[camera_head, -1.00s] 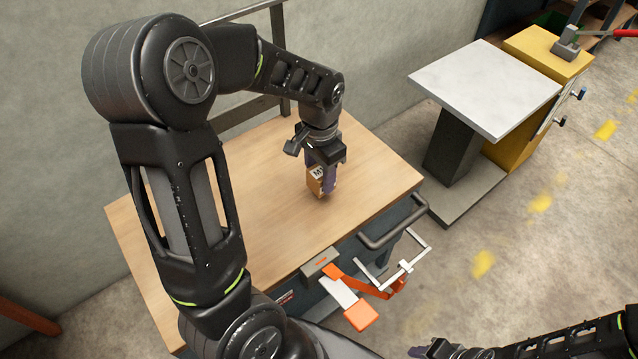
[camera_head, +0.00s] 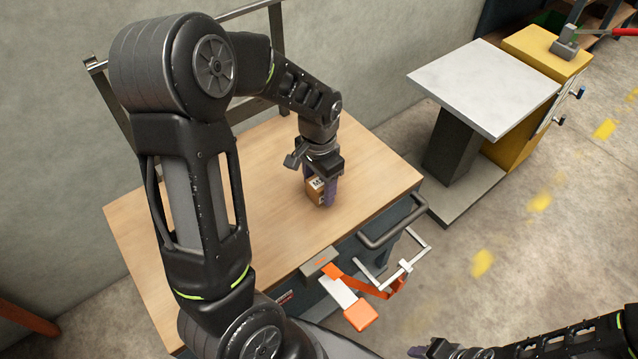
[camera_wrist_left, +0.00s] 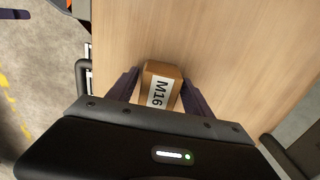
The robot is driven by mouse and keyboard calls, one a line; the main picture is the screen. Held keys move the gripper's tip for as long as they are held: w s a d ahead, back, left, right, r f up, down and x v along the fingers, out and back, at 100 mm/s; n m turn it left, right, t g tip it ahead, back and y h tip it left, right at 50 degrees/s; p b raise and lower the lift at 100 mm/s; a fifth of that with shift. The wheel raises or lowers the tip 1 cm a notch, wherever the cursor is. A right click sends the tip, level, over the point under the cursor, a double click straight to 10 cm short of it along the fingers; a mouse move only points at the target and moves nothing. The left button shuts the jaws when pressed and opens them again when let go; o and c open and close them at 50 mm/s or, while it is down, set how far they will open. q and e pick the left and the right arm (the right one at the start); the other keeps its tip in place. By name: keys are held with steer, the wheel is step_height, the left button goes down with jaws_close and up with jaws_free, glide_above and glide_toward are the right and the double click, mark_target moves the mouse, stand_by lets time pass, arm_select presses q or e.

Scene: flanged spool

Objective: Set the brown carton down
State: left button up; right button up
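The brown carton (camera_head: 315,191) rests on the wooden tabletop, near its right part. Its white label reads "M16" in the left wrist view (camera_wrist_left: 160,92). My left gripper (camera_head: 319,187) points down over the carton, with one purple finger on each side. In the left wrist view the fingers (camera_wrist_left: 160,88) stand slightly apart from the carton's sides, so the gripper looks open around it. The near finger hides part of the carton in the head view. My right gripper (camera_head: 425,351) shows only partly at the bottom edge; its opening is unclear.
The wooden workbench (camera_head: 255,190) is bare around the carton. A handle (camera_head: 392,222) and an orange-and-white clamp-like tool (camera_head: 350,300) are at its front side. A white-topped stand (camera_head: 485,88) and a yellow cabinet (camera_head: 545,50) stand to the right.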

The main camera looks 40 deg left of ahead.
mark_target(319, 182)
arm_select(q)
steer(key=shift+o, duration=0.6)
steer(key=shift+w+r, duration=0.1)
steer(key=shift+r, duration=0.45)
step_height(319, 182, up, 11)
steer(key=shift+r, duration=0.15)
